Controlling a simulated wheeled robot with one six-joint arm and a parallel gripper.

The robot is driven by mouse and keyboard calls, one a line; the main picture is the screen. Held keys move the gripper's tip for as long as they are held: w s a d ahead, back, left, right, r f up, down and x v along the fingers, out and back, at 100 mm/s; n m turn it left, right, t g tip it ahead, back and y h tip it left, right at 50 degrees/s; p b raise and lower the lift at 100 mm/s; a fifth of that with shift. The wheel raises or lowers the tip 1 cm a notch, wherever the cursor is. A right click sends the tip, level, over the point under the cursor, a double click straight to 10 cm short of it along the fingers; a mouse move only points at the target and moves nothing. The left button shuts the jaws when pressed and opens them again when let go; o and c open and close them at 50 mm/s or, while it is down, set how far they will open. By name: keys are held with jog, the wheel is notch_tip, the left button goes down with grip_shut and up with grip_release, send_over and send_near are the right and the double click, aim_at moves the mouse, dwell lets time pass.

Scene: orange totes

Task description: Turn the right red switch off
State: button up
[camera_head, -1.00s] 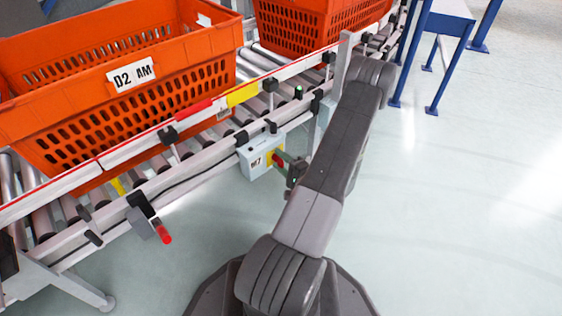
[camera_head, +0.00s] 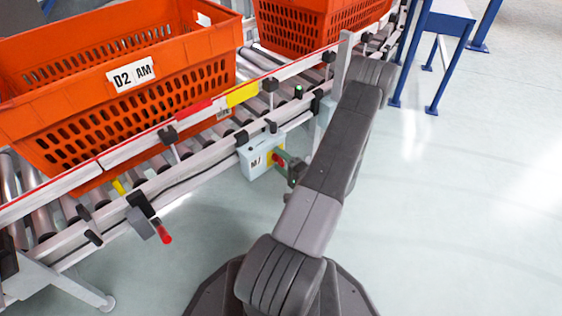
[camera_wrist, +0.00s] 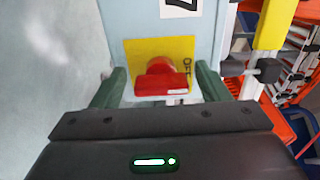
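The red switch (camera_wrist: 161,78) sits on a yellow plate (camera_wrist: 131,50) on the front of a pale blue-grey box (camera_head: 256,163). "OFF" is printed on the plate to the right of the switch. The switch's red grip lies crosswise in the wrist view. My gripper (camera_wrist: 162,76) is open, with one green finger on each side of the switch. Gaps show between the fingers and the red grip. In the head view the switch (camera_head: 279,160) is small and partly hidden by my gripper (camera_head: 283,163).
A roller conveyor (camera_head: 110,214) runs diagonally above the box and carries orange totes (camera_head: 130,80) and (camera_head: 310,28). Blue legs (camera_head: 437,90) stand at the upper right. The floor at right is clear.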

jog(key=p+v, duration=0.3)
jog(key=v, duration=1)
jog(key=shift+s+d, duration=0.25)
jog(key=shift+s, duration=0.05)
dwell(0.3)
jog(key=b+x, duration=0.2)
jog(key=x, duration=1)
jog(key=shift+b, duration=0.35)
jog(key=shift+x, duration=0.95)
jog(key=shift+s+d, duration=0.1)
